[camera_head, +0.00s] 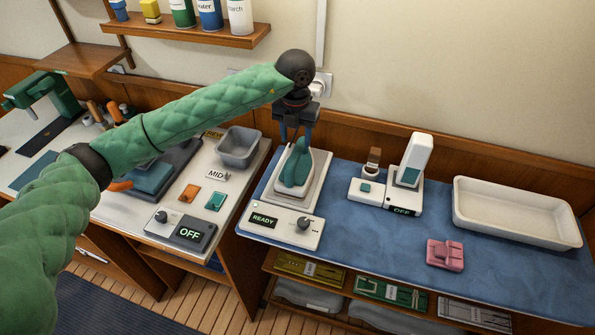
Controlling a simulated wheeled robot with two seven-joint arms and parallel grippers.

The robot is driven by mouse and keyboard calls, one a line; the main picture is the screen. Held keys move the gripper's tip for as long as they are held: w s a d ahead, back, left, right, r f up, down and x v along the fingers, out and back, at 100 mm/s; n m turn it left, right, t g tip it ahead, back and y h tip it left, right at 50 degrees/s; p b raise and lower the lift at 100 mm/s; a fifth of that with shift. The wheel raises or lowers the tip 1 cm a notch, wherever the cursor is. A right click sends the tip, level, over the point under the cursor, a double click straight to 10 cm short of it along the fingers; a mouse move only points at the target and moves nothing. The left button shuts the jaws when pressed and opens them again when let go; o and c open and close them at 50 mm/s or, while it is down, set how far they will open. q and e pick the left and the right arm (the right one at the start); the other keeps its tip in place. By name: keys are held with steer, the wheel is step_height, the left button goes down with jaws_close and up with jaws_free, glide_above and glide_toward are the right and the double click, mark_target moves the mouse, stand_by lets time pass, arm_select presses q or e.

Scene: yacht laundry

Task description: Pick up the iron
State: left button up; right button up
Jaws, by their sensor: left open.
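The iron (294,178) has a teal body or handle and sits on a white base station (303,227), which carries a dial and a display reading READY. The station stands at the left end of the blue-topped counter. My left gripper (295,139) comes in from the left and points down over the iron. Its fingers are open, at the top of the iron's handle. I cannot tell whether they touch it. The gripper hides the iron's upper back part. My right gripper is out of view.
To the right on the blue top (390,240) are a white device (410,172) reading OFF, a pink item (445,254) and a white tray (515,213). A grey bin (238,147) and an OFF control panel (190,232) are on the left counter. A shelf (185,36) with bottles hangs above.

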mark_target(298, 147)
arm_select(q)
steer(key=shift+d+f, duration=0.3)
steer(key=shift+f, duration=0.65)
steer(key=shift+w+f, duration=0.2)
steer(key=shift+f, duration=1.95)
steer(key=shift+c, duration=0.2)
jaws_close()
steer(key=shift+r, duration=0.15)
